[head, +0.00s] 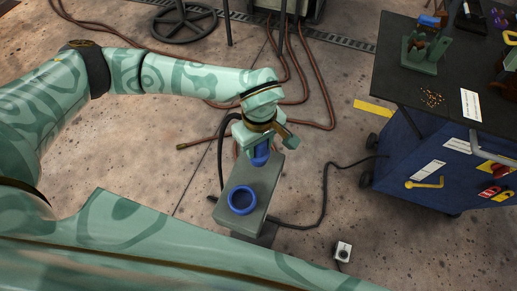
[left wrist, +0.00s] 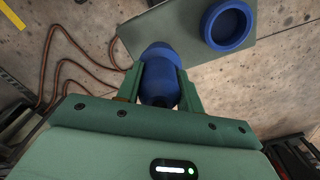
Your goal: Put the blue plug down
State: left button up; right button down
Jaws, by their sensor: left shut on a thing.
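My left gripper (head: 261,143) is shut on the blue plug (head: 261,156). The plug points down over the far end of a grey-green box top (head: 262,180). I cannot tell whether the plug touches the top or sits in an opening there. In the left wrist view the plug (left wrist: 160,72) is between the two green fingers of the gripper (left wrist: 160,88), its far end overlapping the edge of the top (left wrist: 185,35). A blue ring (head: 232,204) lies on the near part of the top, apart from the plug. My right gripper is not in view.
A blue cart (head: 420,160) with a dark top (head: 395,75) stands at the right, bearing tools and a green fixture (head: 425,52). Brown hoses (head: 300,75) and a black cable (head: 325,190) lie on the concrete floor. A small white box (head: 343,251) is at the front.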

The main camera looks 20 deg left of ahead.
aim_at(258, 151)
pick_arm(q)
jog(key=f, duration=0.2)
jog(key=f+b, duration=0.1)
jog(key=shift+w+a+f, duration=0.15)
jog(key=shift+a+f, duration=0.05)
jog(key=shift+f, duration=0.2)
jog(key=shift+r, duration=0.1)
jog(key=o, duration=1.1)
notch_tip(258, 151, up, 12)
jog(key=p, duration=0.3)
jog(key=shift+f, duration=0.25)
jog(key=shift+r, duration=0.3)
jog(key=shift+d, duration=0.1)
